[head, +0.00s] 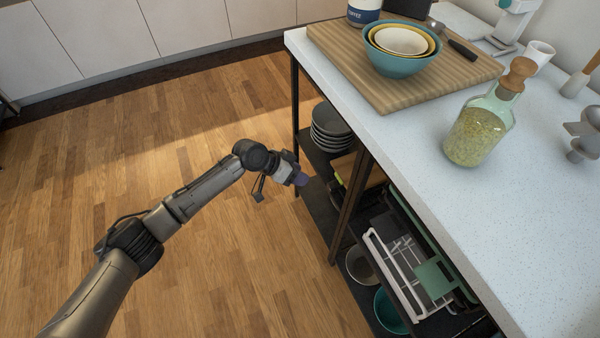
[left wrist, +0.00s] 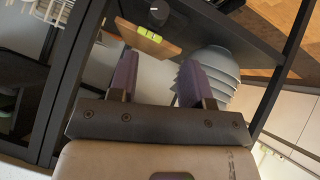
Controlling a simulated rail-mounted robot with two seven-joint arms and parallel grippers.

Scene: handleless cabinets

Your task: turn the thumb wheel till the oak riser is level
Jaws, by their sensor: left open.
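The oak riser (left wrist: 137,35) shows in the left wrist view as a wooden board on a dark shelf, slanted in the picture. I cannot tell its true tilt. A yellow-green strip with dark divisions (left wrist: 149,34), perhaps a level vial, is on it. A dark round part with a white mark (left wrist: 157,12), likely the thumb wheel, is beyond the board. In the head view the riser (head: 372,171) is partly hidden by the shelf frame. My left gripper (head: 301,180) is at the shelf opening; its purple fingers (left wrist: 158,80) are apart and empty, short of the riser. My right gripper is not in view.
Stacked grey bowls (head: 330,127) stand on the shelf close beside my left gripper. A black upright post (head: 350,205) divides the shelf from a bay with a white rack (head: 400,275). The worktop (head: 480,190) overhangs above. The wooden floor (head: 230,270) is clear.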

